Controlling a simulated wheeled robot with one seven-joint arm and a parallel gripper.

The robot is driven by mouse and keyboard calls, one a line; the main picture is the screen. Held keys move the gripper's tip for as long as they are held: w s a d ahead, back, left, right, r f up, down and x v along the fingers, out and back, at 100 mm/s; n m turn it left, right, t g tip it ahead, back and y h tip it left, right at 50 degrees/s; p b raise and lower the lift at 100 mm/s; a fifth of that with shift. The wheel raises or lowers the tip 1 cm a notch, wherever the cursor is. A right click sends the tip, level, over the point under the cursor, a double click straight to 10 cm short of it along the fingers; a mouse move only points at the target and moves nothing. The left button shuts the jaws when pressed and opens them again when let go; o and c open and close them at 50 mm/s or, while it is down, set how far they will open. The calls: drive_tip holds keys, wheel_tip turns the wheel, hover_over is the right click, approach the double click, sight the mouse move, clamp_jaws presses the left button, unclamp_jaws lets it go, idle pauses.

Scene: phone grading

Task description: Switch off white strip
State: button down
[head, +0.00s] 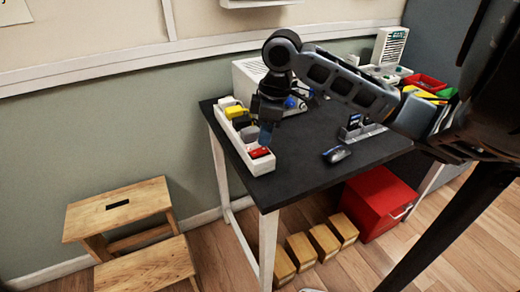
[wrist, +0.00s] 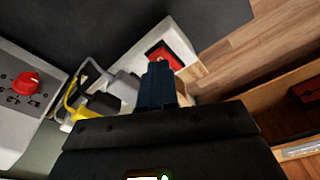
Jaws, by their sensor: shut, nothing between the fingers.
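The white strip (head: 225,128) lies along the left edge of the dark table, with several plugs in it, among them a yellow plug (head: 235,111). Its red switch (head: 259,153) is at the near end. The strip also shows in the wrist view (wrist: 180,42), with the red switch (wrist: 163,52) just beyond my fingertips. My gripper (head: 265,143) is shut and empty, pointing down over the strip close to the switch. In the wrist view the closed fingers (wrist: 157,70) cover part of the switch area. I cannot tell whether they touch it or which way it is tilted.
A pale box (head: 250,76) stands behind the strip; its red knob (wrist: 30,82) shows in the wrist view. A small dark device (head: 336,154) lies on the table (head: 300,177). A wooden step stool (head: 120,215) stands on the floor at left.

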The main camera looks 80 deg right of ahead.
sight(265, 149)
drive_tip(key=shift+f, duration=0.25)
drive_tip(key=shift+f+b, duration=0.35)
drive_tip(key=shift+b, duration=0.2)
drive_tip(key=shift+f+b, duration=0.3)
drive_tip(key=shift+f, duration=0.05)
drive_tip(key=shift+r, duration=0.15)
drive_tip(key=shift+r+p, duration=2.75)
drive_tip(key=shift+r, duration=0.7)
